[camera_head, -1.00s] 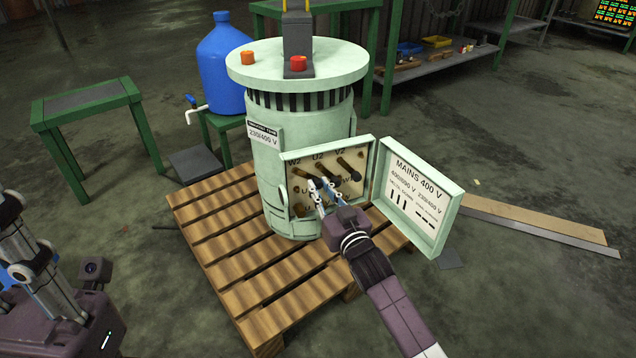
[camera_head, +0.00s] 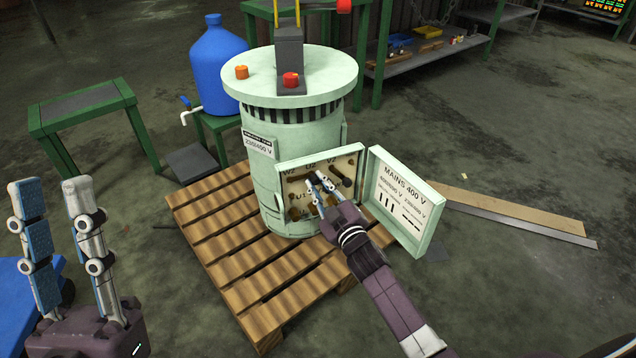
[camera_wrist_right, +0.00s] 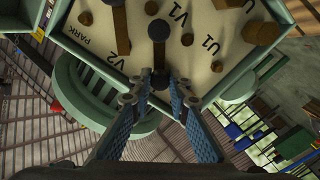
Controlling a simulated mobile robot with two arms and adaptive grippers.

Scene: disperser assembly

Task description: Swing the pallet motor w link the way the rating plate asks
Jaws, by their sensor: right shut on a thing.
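The pale green motor (camera_head: 297,125) stands upright on the wooden pallet (camera_head: 222,243). Its rating plate (camera_head: 258,146) reads 230/400 V. The open terminal box (camera_head: 349,165) on its front holds brown links and studs. The door (camera_head: 400,205) is swung open to the right; its chart is headed MAINS 400 V. My right gripper (camera_head: 318,182) is inside the box, shut on a dark link (camera_wrist_right: 158,50) near the V2 mark; the fingers cover the link's near end. Another link (camera_wrist_right: 119,28) lies beside it. My left gripper (camera_head: 54,188) is open and empty, left of the pallet.
A blue water bottle (camera_head: 218,68) with a tap stands behind the motor. A green table (camera_head: 85,105) is at the left. A workbench (camera_head: 425,65) is at the back right. A wooden board (camera_head: 510,210) and a metal strip lie on the floor at right.

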